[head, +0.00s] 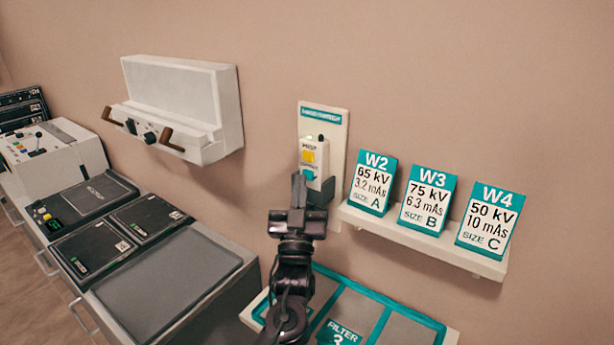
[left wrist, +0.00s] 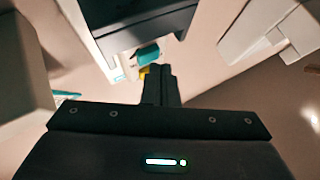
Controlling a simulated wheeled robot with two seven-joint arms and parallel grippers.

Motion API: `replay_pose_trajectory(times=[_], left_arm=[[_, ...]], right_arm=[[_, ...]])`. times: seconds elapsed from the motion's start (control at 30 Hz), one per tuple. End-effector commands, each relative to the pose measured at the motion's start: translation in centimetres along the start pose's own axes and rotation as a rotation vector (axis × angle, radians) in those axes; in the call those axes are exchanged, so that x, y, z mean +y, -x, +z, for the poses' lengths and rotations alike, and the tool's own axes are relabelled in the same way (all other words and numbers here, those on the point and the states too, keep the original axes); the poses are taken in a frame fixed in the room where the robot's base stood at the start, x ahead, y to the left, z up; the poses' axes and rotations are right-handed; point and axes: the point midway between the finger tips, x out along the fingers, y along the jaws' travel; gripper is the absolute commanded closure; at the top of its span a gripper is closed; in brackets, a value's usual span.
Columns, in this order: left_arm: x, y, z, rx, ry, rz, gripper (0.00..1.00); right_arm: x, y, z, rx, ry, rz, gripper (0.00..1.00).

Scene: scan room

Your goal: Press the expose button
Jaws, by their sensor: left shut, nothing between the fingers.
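A white hand switch (head: 321,158) sits in a dark holder (head: 319,193) on a wall plate. It has a yellow button (head: 308,156) above a teal button (head: 308,174); their small labels are hard to read. My left gripper (head: 299,180) is shut and empty, its fingertips pointing up at the switch's lower front, beside the teal button. In the left wrist view the shut fingers (left wrist: 159,74) lie close to the teal button (left wrist: 148,54), with a bit of the yellow one (left wrist: 145,70) behind them. I cannot tell whether they touch. My right gripper is out of view.
A shelf (head: 425,240) with cards W2, W3 and W4 is right of the switch. A white wall unit with brown handles (head: 185,105) hangs to the left. A teal-edged filter tray (head: 395,327) lies below; a counter with dark panels (head: 165,290) is at left.

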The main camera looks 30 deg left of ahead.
Motion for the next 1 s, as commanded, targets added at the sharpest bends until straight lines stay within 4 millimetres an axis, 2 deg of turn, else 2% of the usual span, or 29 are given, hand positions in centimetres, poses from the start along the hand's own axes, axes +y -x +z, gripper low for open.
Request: replay_pose_trajectory(times=[1.0], left_arm=[[0.56,-0.73,0.58,-0.001,0.0,0.0,1.0]], right_arm=[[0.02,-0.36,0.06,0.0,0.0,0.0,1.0]])
